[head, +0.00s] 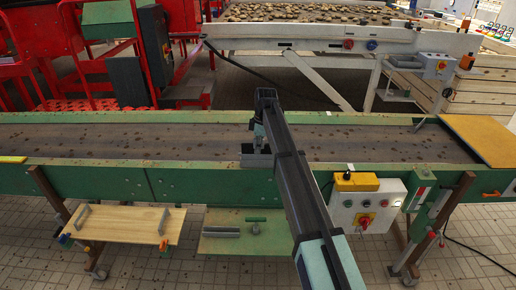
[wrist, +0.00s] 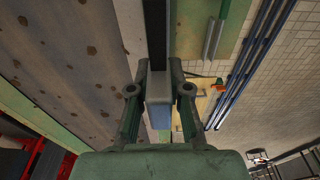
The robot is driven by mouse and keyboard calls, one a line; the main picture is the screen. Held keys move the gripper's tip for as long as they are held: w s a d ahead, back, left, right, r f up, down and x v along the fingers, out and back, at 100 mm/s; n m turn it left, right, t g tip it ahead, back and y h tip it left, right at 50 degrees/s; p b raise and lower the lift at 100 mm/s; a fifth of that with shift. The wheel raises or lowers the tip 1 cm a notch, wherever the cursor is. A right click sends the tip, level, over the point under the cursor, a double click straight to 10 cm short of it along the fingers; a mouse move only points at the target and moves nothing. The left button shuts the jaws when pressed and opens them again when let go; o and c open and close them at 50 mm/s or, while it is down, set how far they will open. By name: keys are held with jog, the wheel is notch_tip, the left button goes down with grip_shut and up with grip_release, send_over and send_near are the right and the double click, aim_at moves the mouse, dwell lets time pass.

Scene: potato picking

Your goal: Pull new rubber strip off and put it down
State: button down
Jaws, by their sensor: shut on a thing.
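In the wrist view my gripper (wrist: 160,82) is shut on a grey-blue block-like piece (wrist: 159,90), with one finger on each side. A dark strip (wrist: 157,28) runs from this piece to the top of the picture, along the belt's edge. I cannot tell for sure whether it is the new rubber strip. In the head view my gripper (head: 257,158) is at the near side of the conveyor belt, largely hidden by my arm.
The green conveyor frame (head: 110,180) crosses the head view; soil dots its belt (head: 90,140). A wooden shelf (head: 128,226) with grey handles hangs at left. A control box (head: 367,205) with a yellow top is right of my arm. A yellow board (head: 485,140) covers the belt's right end.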

jog(key=shift+r+p, duration=0.8)
jog(key=shift+r, duration=1.1)
jog(key=shift+r, duration=0.1)
jog(key=shift+r+p, duration=0.75)
jog(key=shift+r, duration=0.75)
jog(key=shift+r+p, duration=0.75)
jog(key=shift+r, duration=0.75)
jog(key=shift+r+p, duration=0.7)
jog(key=shift+r, duration=0.8)
jog(key=shift+r+p, duration=0.7)
jog(key=shift+r, duration=0.8)
